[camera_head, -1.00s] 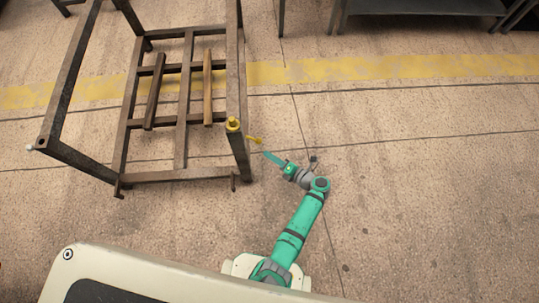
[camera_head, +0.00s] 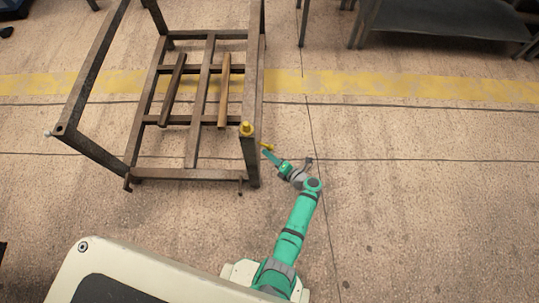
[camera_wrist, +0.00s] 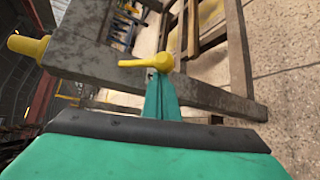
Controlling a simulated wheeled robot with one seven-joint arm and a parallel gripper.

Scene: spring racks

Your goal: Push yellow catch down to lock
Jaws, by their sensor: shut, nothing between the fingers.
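The yellow catch (camera_head: 267,147) sticks out from the right side of the rack's near right post (camera_head: 250,165). In the wrist view the catch (camera_wrist: 152,60) has a round knob end and a thin lever pointing left. My gripper (camera_head: 268,155) is shut and empty beside the post, close to the catch. In the wrist view the shut fingertips (camera_wrist: 160,82) lie just at the catch's round end and overlap its lower edge; I cannot tell if they touch. A yellow cap (camera_head: 246,129) tops the same post and also shows in the wrist view (camera_wrist: 28,46).
The brown metal rack (camera_head: 196,110) stands to the left of my arm, with slats and a wooden bar (camera_head: 224,92) inside. A dark table (camera_head: 450,25) stands at the back right. The floor to the right of my arm is clear.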

